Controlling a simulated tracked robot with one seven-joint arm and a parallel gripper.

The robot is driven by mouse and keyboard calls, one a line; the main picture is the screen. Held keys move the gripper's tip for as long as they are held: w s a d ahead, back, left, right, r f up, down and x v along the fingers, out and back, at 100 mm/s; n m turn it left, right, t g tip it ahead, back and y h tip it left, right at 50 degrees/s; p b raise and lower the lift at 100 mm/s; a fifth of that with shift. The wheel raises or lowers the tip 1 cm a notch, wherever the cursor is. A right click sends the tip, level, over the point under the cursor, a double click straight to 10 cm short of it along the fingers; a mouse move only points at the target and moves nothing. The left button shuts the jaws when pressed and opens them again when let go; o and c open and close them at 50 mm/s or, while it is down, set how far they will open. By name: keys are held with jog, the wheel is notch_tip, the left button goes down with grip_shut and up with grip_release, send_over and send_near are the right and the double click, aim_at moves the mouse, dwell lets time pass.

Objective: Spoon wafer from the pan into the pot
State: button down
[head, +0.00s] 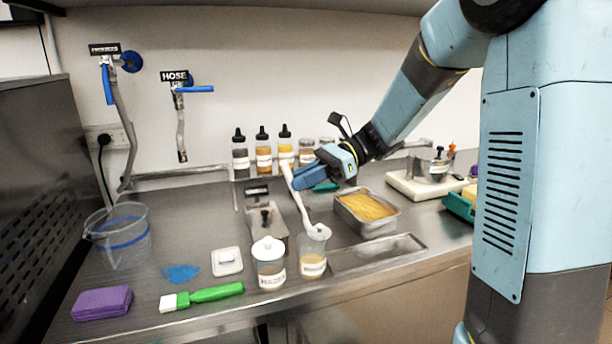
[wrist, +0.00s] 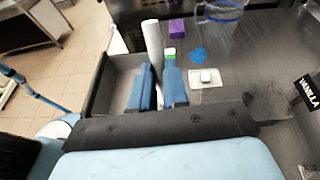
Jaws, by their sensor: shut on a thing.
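My gripper (head: 318,176) has blue fingers and is shut on a white spoon (head: 297,196). In the wrist view the spoon's pale handle (wrist: 152,38) rises between the blue fingers (wrist: 157,92). The spoon slants down, and its white lower end appears at the mouth of a clear pot (head: 312,264) with tan contents and a label. I cannot tell whether it touches the pot or carries any wafer. The metal pan (head: 372,228) holds yellow-orange wafer (head: 366,207) and sits right of the pot, below my gripper.
A white-lidded jar (head: 270,268) stands just left of the pot. A green-handled brush (head: 205,295), purple sponge (head: 102,303), small white dish (head: 227,261) and clear jug (head: 122,240) lie further left. Several bottles (head: 263,155) line the wall. An empty recess (head: 376,254) is at the front.

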jog(key=a+f+t+h, duration=0.1)
jog(key=a+h, duration=0.1)
jog(key=s+a+f+t+h, duration=0.1)
jog(key=a+f+h, duration=0.1)
jog(key=h, duration=0.1)
jog(key=s+a+f+t+h, duration=0.1)
jog(key=a+h, duration=0.2)
jog(key=shift+s+f, duration=0.2)
jog(key=f+h, duration=0.1)
jog(key=a+f+t+h, duration=0.1)
jog(key=a+f+h, duration=0.1)
jog(key=h, duration=0.1)
jog(key=shift+s+f, duration=0.35)
jog(key=shift+d+r, duration=0.1)
jog(key=shift+r, duration=1.2)
